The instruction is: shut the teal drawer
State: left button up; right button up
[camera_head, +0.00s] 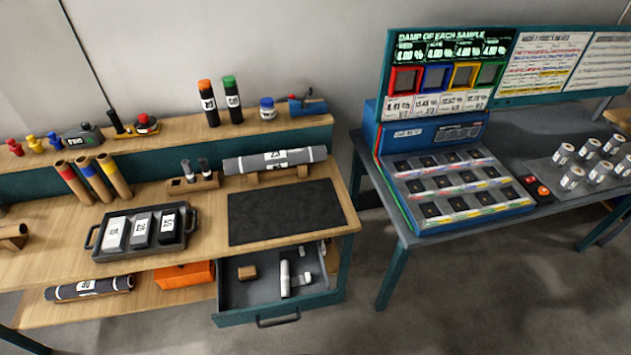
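The teal drawer (240,318) is open under the right end of the wooden workbench (345,222). It sticks out toward me, and its dark handle (278,321) is on the front face. Inside lie a small brown block (247,272), a white upright-looking cylinder (285,279) and smaller white pieces (304,279). Neither of my grippers shows in the head view, and nothing of mine touches the drawer there.
On the bench are a black tray (97,254) with several labelled blocks, a dark mat (285,212) and a grey roll (275,160). An orange box (185,274) sits on the lower shelf left of the drawer. A second table (400,228) stands right. Floor before the drawer is clear.

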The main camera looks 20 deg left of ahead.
aim_at(238, 302)
jog(key=k, duration=0.5)
jog(key=u, duration=0.25)
jog(key=i, duration=0.45)
jog(key=u, duration=2.7)
jog(key=k, duration=0.9)
jog(key=z, duration=1.85)
